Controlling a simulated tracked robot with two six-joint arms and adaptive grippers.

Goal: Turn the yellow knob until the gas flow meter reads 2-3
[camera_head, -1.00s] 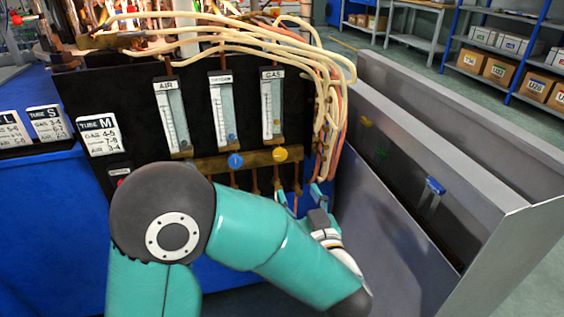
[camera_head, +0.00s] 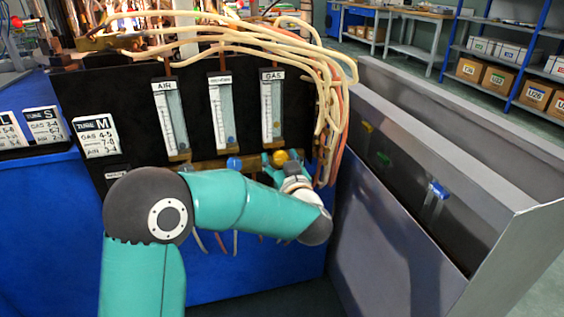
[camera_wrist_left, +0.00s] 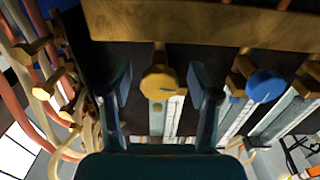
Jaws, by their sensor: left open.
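The yellow knob (camera_head: 281,156) sits on the brass bar below the gas flow meter (camera_head: 272,110), on a black panel. A small float seems to sit low in the gas tube; its exact reading is too small to tell. My left gripper (camera_head: 279,164) is at the knob. In the left wrist view, the fingers of my left gripper (camera_wrist_left: 158,88) are open on either side of the yellow knob (camera_wrist_left: 160,82), with gaps visible between fingers and knob. My right gripper is not in view.
The blue knob (camera_head: 234,163) is to the left of the yellow one. Cream and orange hoses (camera_head: 328,100) hang close on the right. Grey metal panels (camera_head: 400,220) stand further right. Cards with settings (camera_head: 96,137) stand at the left.

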